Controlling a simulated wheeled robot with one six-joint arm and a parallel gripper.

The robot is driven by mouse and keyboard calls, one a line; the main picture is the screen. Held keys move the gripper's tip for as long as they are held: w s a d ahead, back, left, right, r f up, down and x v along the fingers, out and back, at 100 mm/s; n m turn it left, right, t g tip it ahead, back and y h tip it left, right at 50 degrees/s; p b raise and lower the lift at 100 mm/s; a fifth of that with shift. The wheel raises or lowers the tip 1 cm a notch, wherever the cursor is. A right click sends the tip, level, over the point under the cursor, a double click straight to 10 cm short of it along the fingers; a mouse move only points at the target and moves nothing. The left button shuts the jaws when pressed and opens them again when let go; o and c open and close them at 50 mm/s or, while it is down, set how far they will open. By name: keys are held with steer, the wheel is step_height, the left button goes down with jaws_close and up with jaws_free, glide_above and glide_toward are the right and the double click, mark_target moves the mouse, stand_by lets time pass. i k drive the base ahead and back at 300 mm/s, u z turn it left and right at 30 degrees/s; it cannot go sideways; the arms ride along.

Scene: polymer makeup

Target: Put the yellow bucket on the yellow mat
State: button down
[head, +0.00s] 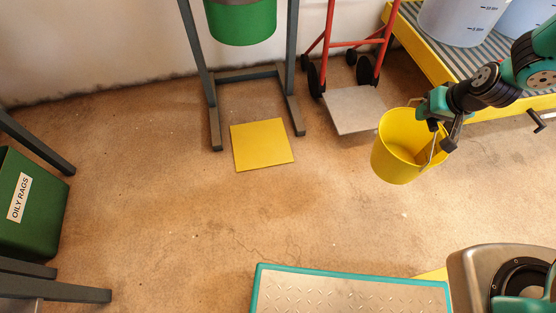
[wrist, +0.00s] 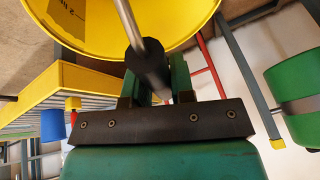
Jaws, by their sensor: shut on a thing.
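The yellow bucket (head: 396,150) hangs from my gripper (head: 441,128) on the right of the head view, with its open top tilted toward the camera. My gripper is shut on the bucket's handle. In the wrist view the dark grip of the handle sits between the fingers (wrist: 150,82), and the yellow bucket (wrist: 125,45) fills the top. The yellow mat (head: 262,145) lies flat on the floor left of the bucket, apart from it, and nothing is on it.
A grey stand with a green drum (head: 243,22) rises behind the mat. A red hand truck (head: 350,108) stands between mat and bucket, farther back. A green oily rags bin (head: 28,205) is at left. A teal-edged plate (head: 350,290) is in front. Open floor lies between.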

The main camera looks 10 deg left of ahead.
mark_target(261, 142)
steer(key=k, duration=0.45)
steer(key=u, duration=1.75)
steer(key=i, duration=1.25)
steer(key=z, duration=1.15)
